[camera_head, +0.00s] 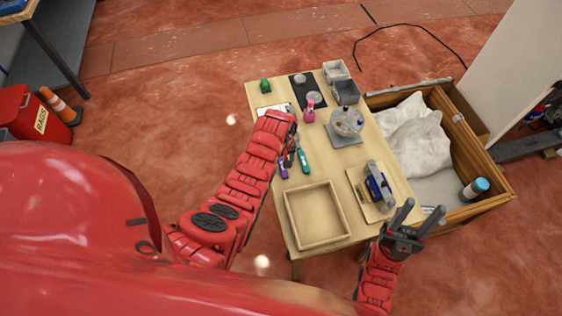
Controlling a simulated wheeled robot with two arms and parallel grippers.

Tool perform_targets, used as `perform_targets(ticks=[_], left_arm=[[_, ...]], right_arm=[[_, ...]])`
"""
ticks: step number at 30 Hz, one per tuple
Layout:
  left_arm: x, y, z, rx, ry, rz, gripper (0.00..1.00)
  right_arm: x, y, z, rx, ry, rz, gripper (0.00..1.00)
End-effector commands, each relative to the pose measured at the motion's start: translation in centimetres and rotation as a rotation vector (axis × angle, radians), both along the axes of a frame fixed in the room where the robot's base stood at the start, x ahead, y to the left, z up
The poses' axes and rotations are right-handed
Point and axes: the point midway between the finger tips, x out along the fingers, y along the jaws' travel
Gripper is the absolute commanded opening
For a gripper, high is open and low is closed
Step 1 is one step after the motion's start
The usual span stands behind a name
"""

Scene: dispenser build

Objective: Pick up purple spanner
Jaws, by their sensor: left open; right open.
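A small purple tool (283,169), which looks like the purple spanner, lies on the wooden table (272,97) left of a teal-handled tool (303,160). Its upper part is hard to make out beside my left gripper. My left gripper (290,152) is open and reaches down over the table just above the purple tool in the picture. My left arm hides part of the table's left edge. I cannot tell whether its fingers touch either tool. My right gripper (403,214) is open and empty, at the table's lower right corner.
A shallow wooden tray (288,213) lies below the tools. A pink bottle (309,112), a clear jar (347,121), grey bins (346,91) and a blue device (376,187) stand around them. A wooden crate (490,186) with a white sack (415,138) adjoins the right side.

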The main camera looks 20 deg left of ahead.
Motion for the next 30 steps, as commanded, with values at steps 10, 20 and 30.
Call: perform_targets(ticks=[10, 20, 30], left_arm=[[-0.02, 0.0, -0.01, -0.001, 0.001, 0.0, 0.11], [-0.04, -0.01, -0.02, -0.001, 0.001, 0.0, 0.0], [-0.06, -0.02, -0.03, 0.0, 0.001, 0.0, 0.0]], right_arm=[[0.0, 0.0, -0.01, 0.0, 0.0, 0.0, 0.51], [0.0, 0.0, -0.01, 0.0, 0.0, 0.0, 0.51], [0.0, 0.0, -0.01, 0.0, 0.0, 0.0, 0.51]])
